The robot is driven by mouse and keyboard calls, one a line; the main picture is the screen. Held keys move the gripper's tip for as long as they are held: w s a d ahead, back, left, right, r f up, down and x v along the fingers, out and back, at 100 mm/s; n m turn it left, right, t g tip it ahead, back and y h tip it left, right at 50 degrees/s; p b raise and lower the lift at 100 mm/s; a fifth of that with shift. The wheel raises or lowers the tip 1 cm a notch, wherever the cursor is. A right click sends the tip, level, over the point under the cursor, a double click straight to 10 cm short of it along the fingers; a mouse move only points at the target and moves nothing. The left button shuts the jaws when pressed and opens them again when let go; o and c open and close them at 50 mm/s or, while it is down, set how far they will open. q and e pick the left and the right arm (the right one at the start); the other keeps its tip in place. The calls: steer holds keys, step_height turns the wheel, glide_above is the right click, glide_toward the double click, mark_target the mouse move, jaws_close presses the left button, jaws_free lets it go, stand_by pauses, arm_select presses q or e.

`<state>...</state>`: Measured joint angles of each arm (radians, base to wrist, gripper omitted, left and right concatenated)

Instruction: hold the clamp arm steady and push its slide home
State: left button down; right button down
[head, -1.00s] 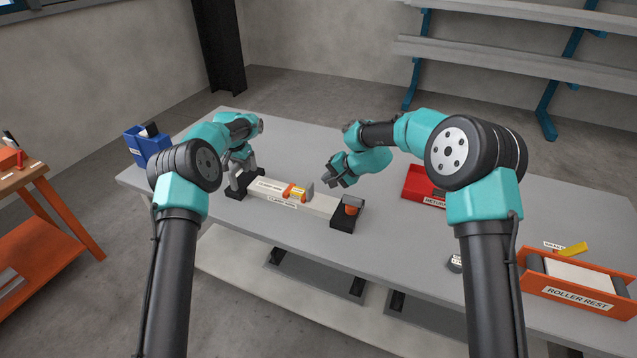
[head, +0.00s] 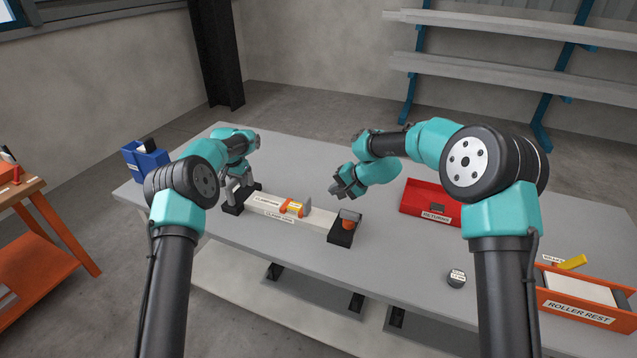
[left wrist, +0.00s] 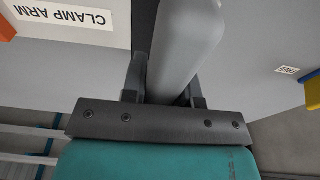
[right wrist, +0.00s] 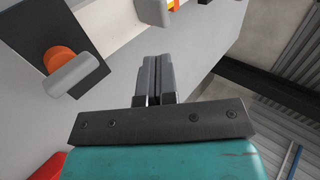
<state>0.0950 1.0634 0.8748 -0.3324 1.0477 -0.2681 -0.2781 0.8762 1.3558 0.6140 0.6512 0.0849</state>
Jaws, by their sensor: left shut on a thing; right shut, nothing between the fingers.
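The clamp arm (head: 318,219) is a long pale bar on the grey bench, with black blocks at both ends and an orange slide (head: 290,208) with a yellow label and grey end partway along it. An orange post with a grey cap (head: 350,215) stands on the right block; it also shows in the right wrist view (right wrist: 78,74). My left gripper (head: 236,194) is shut on a grey handle (left wrist: 186,38) at the bar's left end. My right gripper (head: 340,191) is shut and empty, above the bench on the bar's far side, apart from the slide.
A red returns tray (head: 405,206) lies right of my right gripper. A dark labelled puck (head: 456,279) and the orange roller rest (head: 585,308) are at the front right. A blue bin (head: 147,163) is at the far left. The bench behind the bar is clear.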

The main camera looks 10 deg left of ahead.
arm_select(q)
steer(key=shift+s+a+f, duration=0.1)
steer(key=shift+f, duration=0.1)
steer(key=c, duration=1.1)
jaws_free()
steer(key=shift+r, duration=0.1)
steer(key=shift+c, duration=0.2)
steer(key=o, duration=0.3)
steer(key=shift+r, duration=0.1)
steer(key=shift+o, duration=0.2)
steer(key=r, duration=0.4)
steer(key=s+r, duration=0.1)
steer(key=r, duration=0.7)
steer(key=shift+s+a, duration=0.25)
steer(key=shift+s, duration=0.05)
steer(key=shift+d+f, duration=0.1)
